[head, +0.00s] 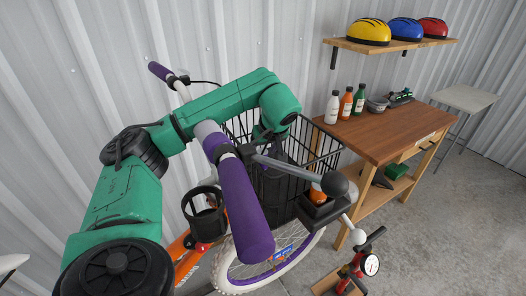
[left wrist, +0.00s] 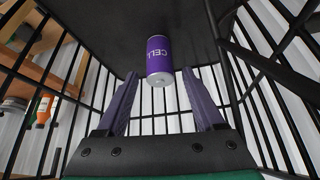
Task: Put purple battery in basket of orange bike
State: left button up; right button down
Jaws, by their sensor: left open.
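The purple battery (left wrist: 160,58), marked CELL, is inside the black wire basket (head: 318,152) of the orange bike (head: 186,262). In the left wrist view it sits against the basket's dark floor (left wrist: 110,28), just beyond the fingertips. My left gripper (left wrist: 158,88) is open, its two fingers apart with the battery in line with the gap and no finger visibly gripping it. In the head view my left arm reaches down into the basket, and the battery is hidden there. My right gripper is not in view.
The bike's purple handlebar grip (head: 243,205) and a brake lever cross in front of the basket. A wooden workbench (head: 385,132) with several bottles stands to the right. Helmets sit on a wall shelf (head: 395,44). A red floor pump (head: 350,272) stands at the lower right.

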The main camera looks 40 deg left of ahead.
pick_arm(q)
jog(key=v, duration=0.3)
jog(key=shift+d+r+b, duration=0.25)
jog(key=shift+r+b, duration=0.05)
jog(key=shift+b, duration=0.05)
jog(key=p, duration=0.4)
send_near(264, 151)
jog(key=shift+v, duration=1.05)
jog(key=shift+a+f, duration=0.1)
jog(key=shift+a, duration=0.05)
